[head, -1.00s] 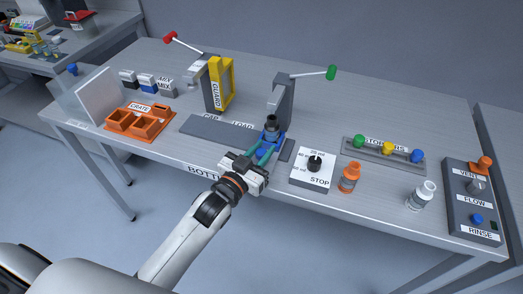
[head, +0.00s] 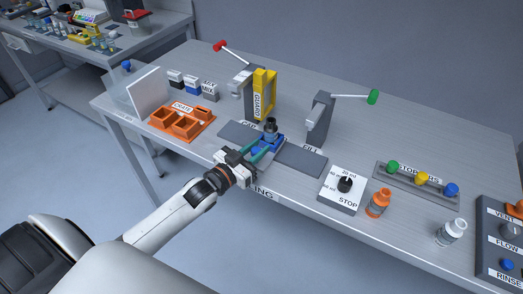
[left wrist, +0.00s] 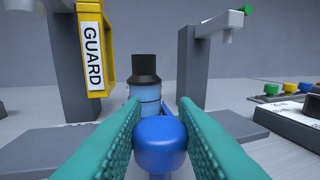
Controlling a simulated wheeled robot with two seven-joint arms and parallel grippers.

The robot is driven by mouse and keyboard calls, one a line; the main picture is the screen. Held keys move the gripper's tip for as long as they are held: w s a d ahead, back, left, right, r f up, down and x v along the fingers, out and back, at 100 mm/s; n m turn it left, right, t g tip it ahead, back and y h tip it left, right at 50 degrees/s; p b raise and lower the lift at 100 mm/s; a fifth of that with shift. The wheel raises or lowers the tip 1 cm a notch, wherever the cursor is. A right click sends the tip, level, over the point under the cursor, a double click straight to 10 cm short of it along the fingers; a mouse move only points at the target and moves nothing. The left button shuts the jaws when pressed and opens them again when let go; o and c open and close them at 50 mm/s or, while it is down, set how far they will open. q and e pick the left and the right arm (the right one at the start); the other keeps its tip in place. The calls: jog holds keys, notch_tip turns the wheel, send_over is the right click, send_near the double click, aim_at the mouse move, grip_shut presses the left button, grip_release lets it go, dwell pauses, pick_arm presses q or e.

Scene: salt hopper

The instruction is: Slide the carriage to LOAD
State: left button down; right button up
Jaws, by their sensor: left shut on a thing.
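The blue carriage (head: 270,143) sits on the grey track (head: 302,160), between the CAP label (head: 248,124) and the FILL label (head: 310,148). The LOAD label is hidden, with the carriage standing in that middle stretch. A bottle with a black cap (head: 270,127) stands upright on the carriage; it also shows in the left wrist view (left wrist: 146,85). My left gripper (head: 254,156) is shut on the carriage's round blue knob (left wrist: 160,145), with its teal fingers on both sides. My right gripper is not in view.
The yellow GUARD (head: 264,93) stands behind the track at left, the filling post (head: 319,120) with green-tipped lever behind it at right. An orange crate (head: 182,122) is left. The STOP dial box (head: 342,190), an orange bottle (head: 378,203) and a white bottle (head: 450,232) stand right.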

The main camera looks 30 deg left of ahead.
pick_arm(q)
jog(key=c, duration=1.1)
grip_release()
jog(key=shift+c, duration=0.2)
jog(key=b+v, duration=0.1)
jog(key=v, duration=1.1)
jog(key=shift+b, duration=0.3)
jog(key=shift+f, duration=0.1)
